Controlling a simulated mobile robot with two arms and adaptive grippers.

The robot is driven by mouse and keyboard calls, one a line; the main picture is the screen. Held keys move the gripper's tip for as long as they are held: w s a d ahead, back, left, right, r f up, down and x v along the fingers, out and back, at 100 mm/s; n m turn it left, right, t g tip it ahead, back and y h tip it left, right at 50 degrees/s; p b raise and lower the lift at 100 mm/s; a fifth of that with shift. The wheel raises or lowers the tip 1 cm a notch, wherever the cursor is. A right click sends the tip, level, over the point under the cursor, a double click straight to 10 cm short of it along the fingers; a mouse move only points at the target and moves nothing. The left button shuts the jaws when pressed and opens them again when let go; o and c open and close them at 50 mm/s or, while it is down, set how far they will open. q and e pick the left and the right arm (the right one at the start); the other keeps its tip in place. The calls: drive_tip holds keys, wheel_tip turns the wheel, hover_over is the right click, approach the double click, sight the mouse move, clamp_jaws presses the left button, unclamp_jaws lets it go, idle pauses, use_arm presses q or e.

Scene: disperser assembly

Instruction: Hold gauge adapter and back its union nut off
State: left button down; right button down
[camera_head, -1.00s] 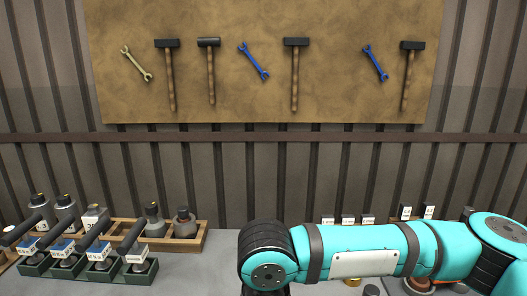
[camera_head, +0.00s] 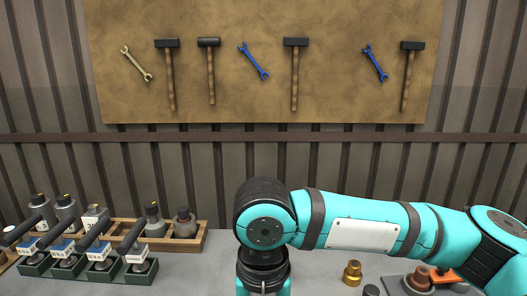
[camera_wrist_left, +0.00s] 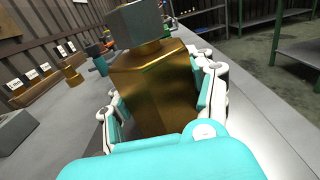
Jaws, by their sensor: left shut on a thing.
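In the left wrist view, my left gripper (camera_wrist_left: 155,95) is shut on a large brass piece (camera_wrist_left: 152,80) with flat faces, which looks like the gauge adapter. Its white and teal fingers sit on both sides of the piece. A grey block (camera_wrist_left: 135,22) sits at the top of the brass piece. I cannot tell the union nut apart from the rest of the brass. In the head view, one of my arms crosses the lower right, and neither gripper shows there. A small brass fitting (camera_head: 352,272) stands on the bench beneath that arm.
A wooden rack (camera_head: 195,241) with several bottles and green holders (camera_head: 90,272) with dark-handled tools stand at the left. The grey bench (camera_head: 205,270) is clear at the centre left.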

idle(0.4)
use_arm(q)
drive_tip(key=shift+c, duration=1.8)
unclamp_jaws()
